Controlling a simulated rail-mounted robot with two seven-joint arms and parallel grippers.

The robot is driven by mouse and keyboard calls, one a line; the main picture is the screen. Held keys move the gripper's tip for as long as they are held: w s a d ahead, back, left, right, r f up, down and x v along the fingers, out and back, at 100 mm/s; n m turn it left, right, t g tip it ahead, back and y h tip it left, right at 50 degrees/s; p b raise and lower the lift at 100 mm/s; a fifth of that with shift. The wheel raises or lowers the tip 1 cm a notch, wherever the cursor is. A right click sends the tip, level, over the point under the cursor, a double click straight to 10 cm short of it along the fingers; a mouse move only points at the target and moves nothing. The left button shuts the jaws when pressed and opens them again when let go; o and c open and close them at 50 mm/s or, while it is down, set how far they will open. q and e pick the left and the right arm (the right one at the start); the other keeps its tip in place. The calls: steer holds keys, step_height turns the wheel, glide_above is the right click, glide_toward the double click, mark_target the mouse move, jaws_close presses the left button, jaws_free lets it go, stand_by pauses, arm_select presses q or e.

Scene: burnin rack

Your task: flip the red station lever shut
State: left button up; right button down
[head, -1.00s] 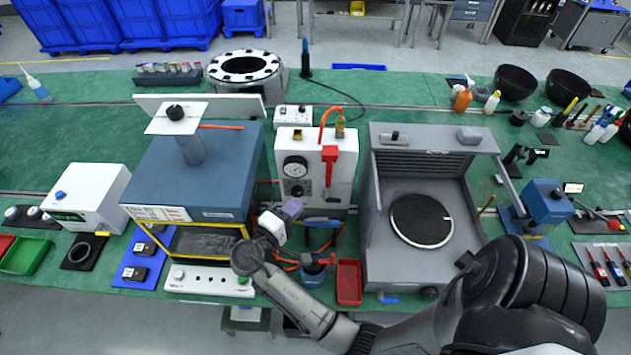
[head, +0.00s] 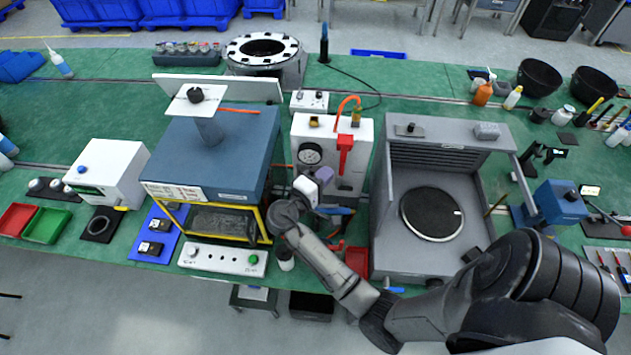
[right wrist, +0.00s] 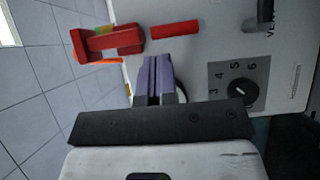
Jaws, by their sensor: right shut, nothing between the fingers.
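The white station (head: 360,181) with a round gauge stands in the middle of the bench in the head view. Its red lever (head: 345,145) is on the front, right of the gauge. In the right wrist view the picture is turned sideways; a red bracket-like part (right wrist: 92,43) and a separate-looking red bar (right wrist: 175,29) stand out from the panel. My right gripper (head: 325,175), with purple fingers, is in front of the station, below the lever. In the wrist view its fingers (right wrist: 158,66) are together and empty, apart from the red bar. My left gripper is out of view.
A numbered dial (right wrist: 240,91) is close to the fingers on the panel. A blue-topped oven (head: 230,150) stands left, and a grey machine with a dark round plate (head: 432,214) stands right. A red bin (head: 357,260) sits in front, partly hidden by my arm.

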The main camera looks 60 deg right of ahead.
steer(key=shift+s+d, duration=0.15)
steer(key=shift+d, duration=1.15)
steer(key=shift+s+d+r+m+t+y+p, duration=0.15)
steer(key=shift+s+m+y, duration=0.2)
steer(key=shift+m, duration=0.25)
steer(key=shift+s+d+r+m+t+y+p, duration=0.1)
steer(key=shift+s+r+m+t+y+p, duration=0.1)
steer(key=shift+m+y, duration=0.35)
steer(key=a+r+b, duration=0.1)
steer(key=a, duration=0.6)
steer(key=shift+w+a, duration=0.2)
steer(key=shift+w, duration=0.2)
